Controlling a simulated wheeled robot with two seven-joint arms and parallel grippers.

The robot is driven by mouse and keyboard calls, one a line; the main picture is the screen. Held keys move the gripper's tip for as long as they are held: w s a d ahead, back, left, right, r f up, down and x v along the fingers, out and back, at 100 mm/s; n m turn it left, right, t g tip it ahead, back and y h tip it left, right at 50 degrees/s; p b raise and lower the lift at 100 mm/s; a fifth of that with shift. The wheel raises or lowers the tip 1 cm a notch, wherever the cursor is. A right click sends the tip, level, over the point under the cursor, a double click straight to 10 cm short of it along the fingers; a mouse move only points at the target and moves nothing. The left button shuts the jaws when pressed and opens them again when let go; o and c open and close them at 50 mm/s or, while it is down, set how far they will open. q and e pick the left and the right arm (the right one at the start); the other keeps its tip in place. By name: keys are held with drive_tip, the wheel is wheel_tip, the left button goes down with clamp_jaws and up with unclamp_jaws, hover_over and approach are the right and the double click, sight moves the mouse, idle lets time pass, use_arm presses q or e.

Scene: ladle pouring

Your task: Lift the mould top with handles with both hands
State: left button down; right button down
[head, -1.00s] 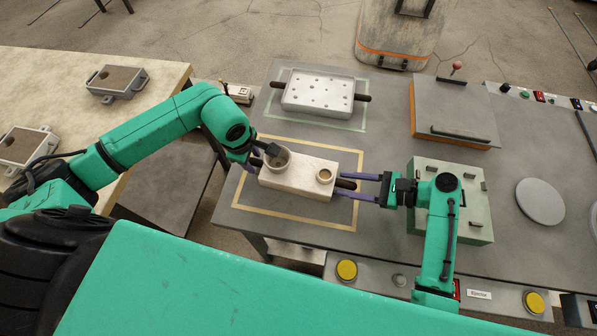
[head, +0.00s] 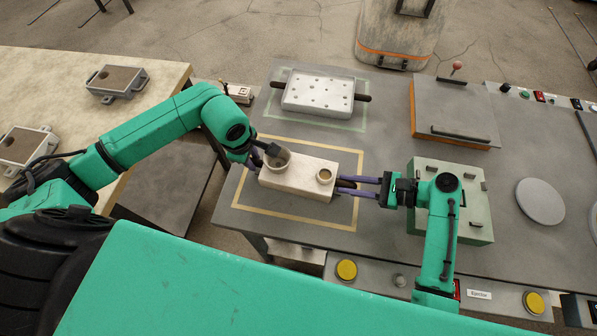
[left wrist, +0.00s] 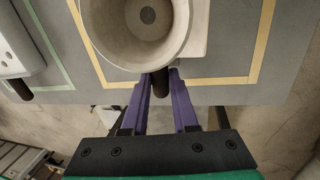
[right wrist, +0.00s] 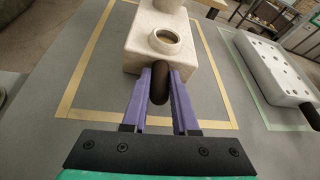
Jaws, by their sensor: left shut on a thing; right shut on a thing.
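The mould top (head: 298,178) is a pale rectangular block with a round pouring cup (head: 277,158) at its left and a smaller ringed hole (head: 324,176) at its right. It is in the yellow-framed area of the grey table. My left gripper (head: 253,163) is shut on its left handle, largely hidden in the head view; the dark handle (left wrist: 184,88) shows between the fingers in the left wrist view. My right gripper (head: 356,182) is shut on its dark right handle (right wrist: 160,88). I cannot tell whether the block is clear of the table.
A white perforated mould part (head: 318,93) with dark handles lies in the green frame behind. A pale green block (head: 462,225) is under my right arm. An orange-edged plate (head: 455,112) and a grey disc (head: 540,201) are at right. Buttons (head: 347,270) line the front edge.

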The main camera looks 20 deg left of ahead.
use_arm(q)
drive_tip(key=shift+w+r, duration=0.1)
idle(0.7)
